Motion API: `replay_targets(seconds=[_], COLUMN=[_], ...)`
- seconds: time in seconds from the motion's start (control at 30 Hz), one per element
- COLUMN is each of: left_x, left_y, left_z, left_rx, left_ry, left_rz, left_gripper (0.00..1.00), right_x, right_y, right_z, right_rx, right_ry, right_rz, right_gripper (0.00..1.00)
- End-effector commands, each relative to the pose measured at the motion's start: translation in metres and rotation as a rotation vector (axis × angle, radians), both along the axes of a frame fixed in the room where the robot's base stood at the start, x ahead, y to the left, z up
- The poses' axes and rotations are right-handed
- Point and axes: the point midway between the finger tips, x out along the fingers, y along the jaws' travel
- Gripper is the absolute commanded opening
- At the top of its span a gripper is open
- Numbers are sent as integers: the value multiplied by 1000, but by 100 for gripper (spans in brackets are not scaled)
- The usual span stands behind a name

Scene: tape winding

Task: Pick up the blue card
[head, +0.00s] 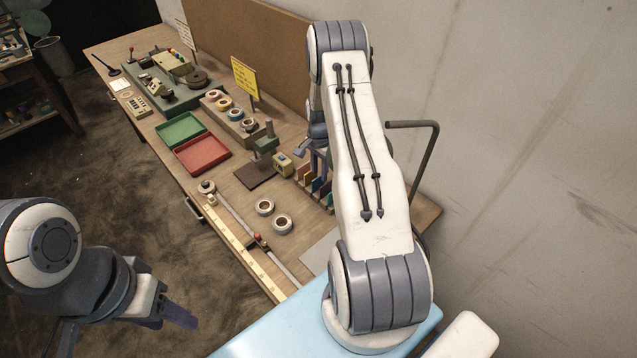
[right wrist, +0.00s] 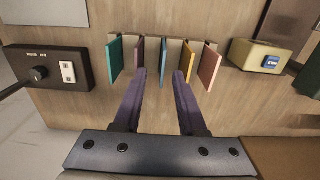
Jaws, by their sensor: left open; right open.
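The blue card (right wrist: 162,58) stands upright in the middle of a row of cards in the right wrist view, held in a slotted holder. To its left are a purple card (right wrist: 138,53) and a teal card (right wrist: 115,60); to its right, a yellow card (right wrist: 187,60) and a pink card (right wrist: 209,66). My right gripper (right wrist: 160,80) is open, with one finger on each side of the blue card's line. I cannot tell whether the fingers touch any card. My left gripper (head: 178,316) is open, away from the table at the lower left of the head view.
The wooden table (head: 235,190) also holds a red tray (head: 202,153), a green tray (head: 181,129) and tape rolls. A dark control box (right wrist: 48,67) is left of the cards and a beige box (right wrist: 262,57) right. My right arm hides part of the table.

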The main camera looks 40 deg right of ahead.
Motion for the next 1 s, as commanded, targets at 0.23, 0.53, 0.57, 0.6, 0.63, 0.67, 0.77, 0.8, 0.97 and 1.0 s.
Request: replay_targets(seconds=[0.23,0.53,0.57,0.6,0.63,0.67,0.77,0.8,0.97,1.0], left_x=[0,0,0,0,0,0,0,0,0,0], left_y=[0,0,0,0,0,0,0,0,0,0], left_z=[17,34,34,34,34,34,33,33,33,33], left_rx=[0,0,0,0,0,0,0,0,0,0], left_ry=[0,-1,-1,-1,-1,-1,-1,-1,-1,-1], left_rz=[-2,-6,-6,-6,-6,-6,-6,-6,-6,-6], left_gripper=[50,50,50,50,50,50,50,50,50,50], right_x=[1,3,3,3,3,3,3,3,3,3], right_y=[1,1,1,1,1,1,1,1,1,1], right_z=[-17,-52,-53,-55,-56,-56,-56,-56,-56,-56], right_rx=[1,0,0,0,0,0,0,0,0,0], right_ry=[2,0,0,0,0,-1,-1,-1,-1,-1], right_rz=[2,2,2,2,2,2,2,2,2,2], right_gripper=[40,40,40,40,40,40,40,40,0,0])
